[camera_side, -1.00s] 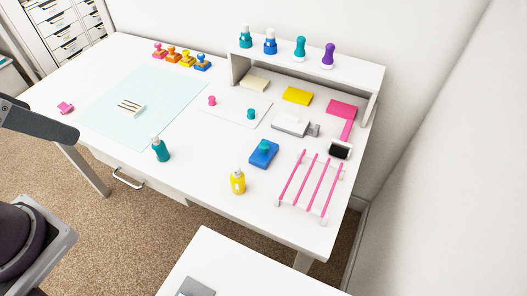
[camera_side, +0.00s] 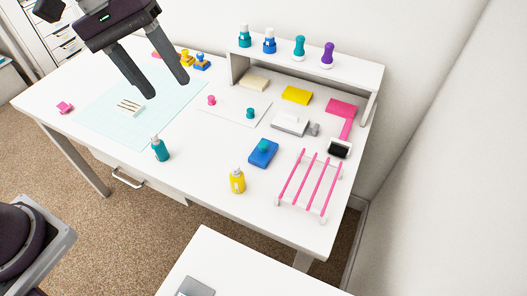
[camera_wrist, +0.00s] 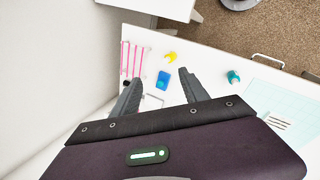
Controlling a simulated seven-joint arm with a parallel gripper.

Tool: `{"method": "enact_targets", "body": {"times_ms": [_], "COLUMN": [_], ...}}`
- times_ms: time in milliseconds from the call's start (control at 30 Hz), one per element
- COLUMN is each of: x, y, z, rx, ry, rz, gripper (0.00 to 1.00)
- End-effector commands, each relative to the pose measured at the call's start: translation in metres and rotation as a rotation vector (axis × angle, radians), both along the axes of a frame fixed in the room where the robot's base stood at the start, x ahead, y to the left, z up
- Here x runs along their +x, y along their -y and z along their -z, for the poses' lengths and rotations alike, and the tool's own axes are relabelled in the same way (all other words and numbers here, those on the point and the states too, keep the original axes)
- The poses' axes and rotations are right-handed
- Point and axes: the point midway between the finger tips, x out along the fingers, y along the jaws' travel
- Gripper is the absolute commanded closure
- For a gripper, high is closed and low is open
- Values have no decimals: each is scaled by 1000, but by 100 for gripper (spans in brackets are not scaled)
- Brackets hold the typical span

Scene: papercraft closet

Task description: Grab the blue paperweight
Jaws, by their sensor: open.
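A small teal knob (camera_side: 250,113) and a pink knob (camera_side: 211,100) stand on a white paper sheet (camera_side: 232,112). My gripper (camera_side: 168,88) is open and empty, high above the desk's left part in the side view. In the wrist view the blue block appears between the fingertips (camera_wrist: 160,75), but it is far below them.
A teal bottle (camera_side: 160,149) and a yellow bottle (camera_side: 237,181) stand near the front edge. A pink-barred rack (camera_side: 309,187) stands at right. A raised shelf (camera_side: 352,70) holds several bottles. White and yellow blocks, a pink piece and a black-headed roller (camera_side: 340,148) lie nearby.

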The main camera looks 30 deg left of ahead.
Motion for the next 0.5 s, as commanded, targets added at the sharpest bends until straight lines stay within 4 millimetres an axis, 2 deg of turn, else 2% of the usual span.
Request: {"method": "enact_targets", "body": {"times_ms": [33,100,167,200,267,300,400,500], "x": [27,65,95,113,138,151,173,183], "y": [7,18,25,29,32,33,33,31], "z": [21,53,84,108,146,171,229,270], "rx": [-76,-196,-298,-367,-469,-534,-670,-759], "ry": [-89,-209,-314,-383,-485,-551,-690,-779], "rz": [-63,-170,-270,-341,-454,-527,-694,-816], "gripper": [48,48,48,48,48,48,48,48]}}
